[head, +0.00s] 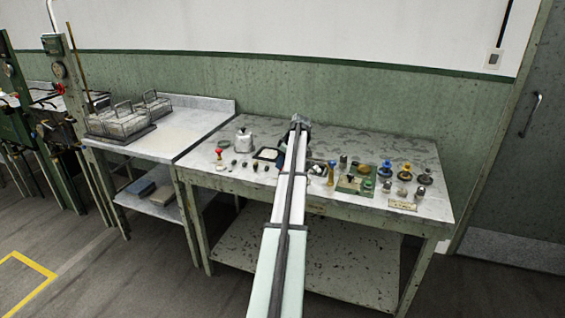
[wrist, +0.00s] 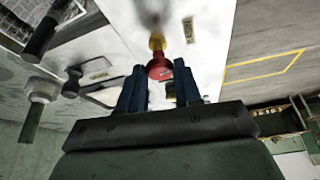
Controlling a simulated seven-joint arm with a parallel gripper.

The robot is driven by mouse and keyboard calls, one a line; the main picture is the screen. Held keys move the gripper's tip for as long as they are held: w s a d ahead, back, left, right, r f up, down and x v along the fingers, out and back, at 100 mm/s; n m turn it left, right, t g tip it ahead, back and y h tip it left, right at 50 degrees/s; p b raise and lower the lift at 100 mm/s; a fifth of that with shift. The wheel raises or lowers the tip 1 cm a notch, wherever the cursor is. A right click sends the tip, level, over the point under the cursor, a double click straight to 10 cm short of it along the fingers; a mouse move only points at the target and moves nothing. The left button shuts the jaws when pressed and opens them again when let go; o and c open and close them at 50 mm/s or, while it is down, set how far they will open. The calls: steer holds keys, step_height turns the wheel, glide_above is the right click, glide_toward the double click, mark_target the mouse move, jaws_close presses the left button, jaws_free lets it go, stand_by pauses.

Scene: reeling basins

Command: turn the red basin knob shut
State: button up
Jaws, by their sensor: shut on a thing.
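My gripper (wrist: 160,76) has its two dark blue fingers shut on a red piece (wrist: 159,68). The red piece shows between the fingertips in the wrist view, with a yellow stem (wrist: 157,42) beyond it toward a pale surface. I cannot tell whether this piece is a knob. In the head view my arm reaches over the table and hides most of the gripper. A small red valve (head: 60,89) shows on a green post at the far left, well away from my gripper. A small red-topped item (head: 218,154) stands at the table's left end.
The worn table (head: 350,145) carries small items, including blue and yellow-topped pieces (head: 406,168) at the right and a pale metal container (head: 243,140) at the left. A side bench (head: 185,135) holds wire racks (head: 120,118). The table's back strip is mostly clear.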

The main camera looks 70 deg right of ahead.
steer(key=shift+a+m+h, duration=0.15)
steer(key=shift+m+h, duration=0.15)
steer(key=shift+m, duration=0.4)
steer(key=shift+c, duration=0.4)
steer(key=shift+m+h, duration=0.3)
steer(key=shift+m, duration=0.5)
steer(key=o, duration=1)
steer(key=shift+o, duration=0.2)
steer(key=v, duration=1.3)
steer(key=shift+r, duration=0.45)
